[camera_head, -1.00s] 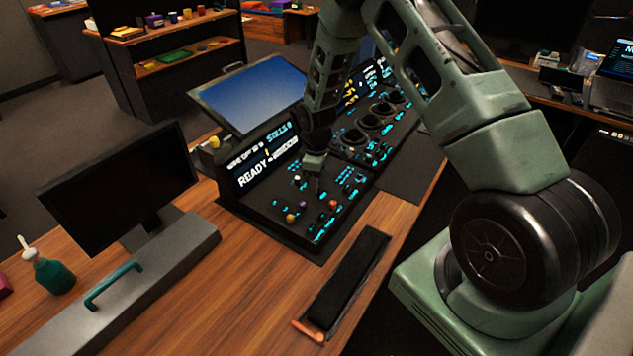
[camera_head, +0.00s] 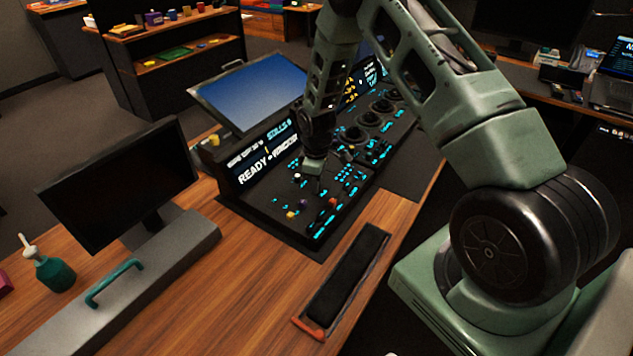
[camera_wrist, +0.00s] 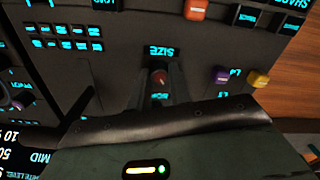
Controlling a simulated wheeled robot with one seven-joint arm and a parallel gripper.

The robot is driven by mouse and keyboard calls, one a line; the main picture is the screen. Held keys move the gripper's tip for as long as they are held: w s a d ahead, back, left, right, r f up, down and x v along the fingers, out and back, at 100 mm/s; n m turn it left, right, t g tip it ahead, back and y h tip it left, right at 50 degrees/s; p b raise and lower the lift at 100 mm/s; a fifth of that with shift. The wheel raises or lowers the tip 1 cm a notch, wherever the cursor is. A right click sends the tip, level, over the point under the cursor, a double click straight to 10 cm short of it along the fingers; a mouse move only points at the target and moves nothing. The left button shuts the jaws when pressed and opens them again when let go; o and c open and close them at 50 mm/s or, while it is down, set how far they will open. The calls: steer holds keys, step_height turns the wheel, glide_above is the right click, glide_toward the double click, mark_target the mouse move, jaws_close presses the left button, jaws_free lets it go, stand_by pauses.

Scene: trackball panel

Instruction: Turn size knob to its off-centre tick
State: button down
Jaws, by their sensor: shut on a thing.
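The size knob (camera_wrist: 160,77) shows in the wrist view as a small dark knob with a reddish top, just below the upside-down label SIZE. My gripper (camera_wrist: 160,88) has one finger on each side of this knob and is shut on it. In the head view my gripper (camera_head: 317,184) reaches down onto the black control panel (camera_head: 285,222), and the knob is hidden there. The knob's ticks and pointer cannot be made out in either view.
A purple knob (camera_wrist: 220,75), a yellow knob (camera_wrist: 260,78) and an orange-red knob (camera_wrist: 196,9) stand near the gripper. Lit buttons (camera_wrist: 75,45) lie to the left. A black wrist rest (camera_head: 348,275) lies on the wooden table in front of the panel.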

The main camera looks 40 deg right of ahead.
steer(key=m+b, duration=0.1)
steer(key=m, duration=0.4)
steer(key=shift+b, duration=0.3)
steer(key=m+b, duration=0.1)
steer(key=m, duration=0.3)
steer(key=shift+w+m, duration=0.1)
steer(key=shift+m, duration=0.2)
steer(key=m, duration=0.8)
steer(key=shift+r+m, duration=0.1)
steer(key=shift+m, duration=0.3)
steer(key=c, duration=1.3)
jaws_free()
